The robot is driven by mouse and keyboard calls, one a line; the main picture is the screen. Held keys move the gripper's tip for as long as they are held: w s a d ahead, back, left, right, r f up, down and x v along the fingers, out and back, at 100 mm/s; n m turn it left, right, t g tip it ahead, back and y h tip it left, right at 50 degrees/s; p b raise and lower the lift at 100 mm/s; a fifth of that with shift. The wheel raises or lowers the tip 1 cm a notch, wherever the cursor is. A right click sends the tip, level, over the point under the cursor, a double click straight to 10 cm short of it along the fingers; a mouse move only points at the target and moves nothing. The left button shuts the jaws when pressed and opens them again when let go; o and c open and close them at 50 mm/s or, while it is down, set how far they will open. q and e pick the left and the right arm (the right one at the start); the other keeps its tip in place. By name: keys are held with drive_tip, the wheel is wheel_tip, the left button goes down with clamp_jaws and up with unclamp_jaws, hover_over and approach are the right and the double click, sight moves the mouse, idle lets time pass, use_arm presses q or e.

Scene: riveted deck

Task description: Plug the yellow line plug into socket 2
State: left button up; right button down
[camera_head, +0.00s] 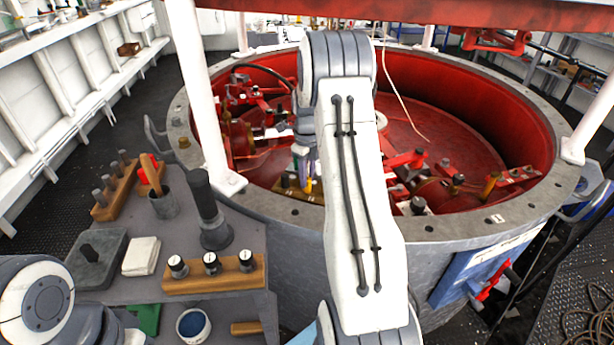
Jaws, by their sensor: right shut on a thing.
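My right arm reaches into the red-lined round tub, and its gripper (302,152) is mostly hidden behind my own arm link. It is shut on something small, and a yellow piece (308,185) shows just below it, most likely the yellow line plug. A dark block with brassy parts (285,186) sits directly beneath and beside the yellow piece, low at the tub's near wall. I cannot tell whether the plug touches it, or which socket is number 2. Of my left arm, only a rounded link shows at the lower left; its gripper is out of the picture.
The tub's wide grey riveted rim (285,210) and a white post (205,100) stand close to my right arm.

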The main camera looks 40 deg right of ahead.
drive_tip(key=shift+f, duration=0.25)
idle(0.3)
drive_tip(key=c, duration=0.6)
unclamp_jaws()
wheel_tip(320, 180, up, 10)
drive_tip(key=shift+r, duration=0.25)
